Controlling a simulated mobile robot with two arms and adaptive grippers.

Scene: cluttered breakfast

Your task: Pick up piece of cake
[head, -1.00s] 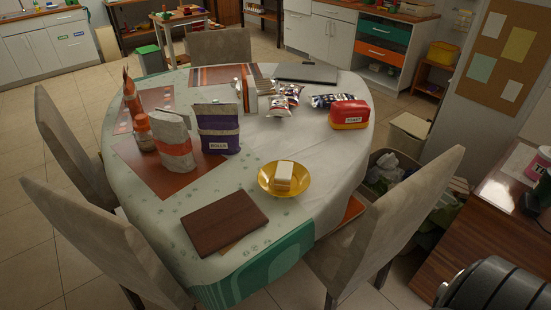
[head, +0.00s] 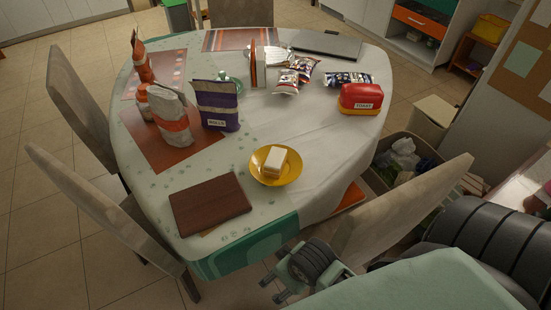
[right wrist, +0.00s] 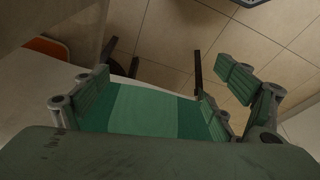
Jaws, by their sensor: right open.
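The piece of cake (head: 275,162), a pale block with a white top and a tan side, sits on a yellow plate (head: 291,176) near the front right of the round table. My right gripper (head: 274,285) is low at the table's front edge, below and apart from the plate. In the right wrist view its two fingers (right wrist: 160,100) stand wide apart with nothing between them. The green cloth (right wrist: 145,108) hanging at the table edge shows behind them. The cake is not in the right wrist view. My left gripper is not in view.
A brown board (head: 210,203) lies left of the plate. A purple bag (head: 217,105), a white-and-orange bag (head: 172,120) and a red toast box (head: 360,99) stand farther back. A chair (head: 400,215) is close beside my right arm. The cloth around the plate is mostly clear.

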